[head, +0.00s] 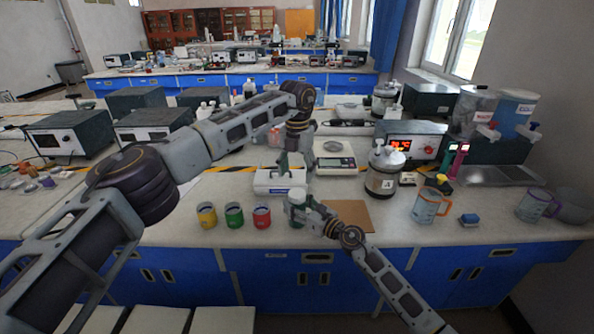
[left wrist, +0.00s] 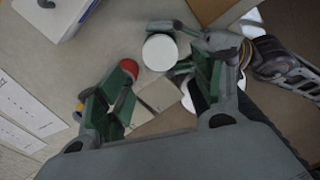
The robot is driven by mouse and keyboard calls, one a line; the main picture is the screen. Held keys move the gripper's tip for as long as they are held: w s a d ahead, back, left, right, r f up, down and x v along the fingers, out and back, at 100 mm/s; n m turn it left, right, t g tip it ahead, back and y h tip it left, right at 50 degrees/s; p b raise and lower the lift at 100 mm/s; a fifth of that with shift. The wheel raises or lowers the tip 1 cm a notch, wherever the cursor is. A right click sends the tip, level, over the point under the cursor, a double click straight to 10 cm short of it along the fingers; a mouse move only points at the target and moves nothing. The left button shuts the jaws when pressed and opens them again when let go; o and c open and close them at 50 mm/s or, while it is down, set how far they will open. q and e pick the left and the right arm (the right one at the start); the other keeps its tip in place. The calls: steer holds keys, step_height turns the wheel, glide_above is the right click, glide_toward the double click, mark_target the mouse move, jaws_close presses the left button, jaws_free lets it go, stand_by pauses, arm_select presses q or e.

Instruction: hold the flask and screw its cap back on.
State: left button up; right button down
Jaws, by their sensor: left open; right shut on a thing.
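The flask (head: 296,213) stands upright at the front of the bench, small and partly hidden by my right gripper. My right gripper (head: 312,212) comes from the lower right and is shut on it. The flask's white round top (left wrist: 160,52) shows in the left wrist view, between the right gripper's fingers. I cannot tell whether this white top is the cap, or how it sits. My left gripper (head: 293,167) points down above and slightly behind the flask. Its green-padded fingers (left wrist: 160,92) are apart, with nothing seen held between them.
Yellow (head: 207,216), green (head: 234,216) and red (head: 262,217) cups stand left of the flask. A white box (head: 279,182) and a scale (head: 335,166) are behind. A brown board (head: 350,214) lies to the right, with a canister (head: 380,184) and an orange-handled jug (head: 428,207) beyond.

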mark_target(297, 193)
arm_select(q)
steer(key=shift+f, duration=0.2)
stand_by(0.4)
steer(key=shift+f, duration=3.85)
steer(key=shift+c, duration=0.3)
steer(key=c, duration=1)
steer(key=o, duration=1.2)
steer(key=shift+r, duration=0.2)
step_height(297, 193, up, 12)
steer(key=shift+f, duration=0.2)
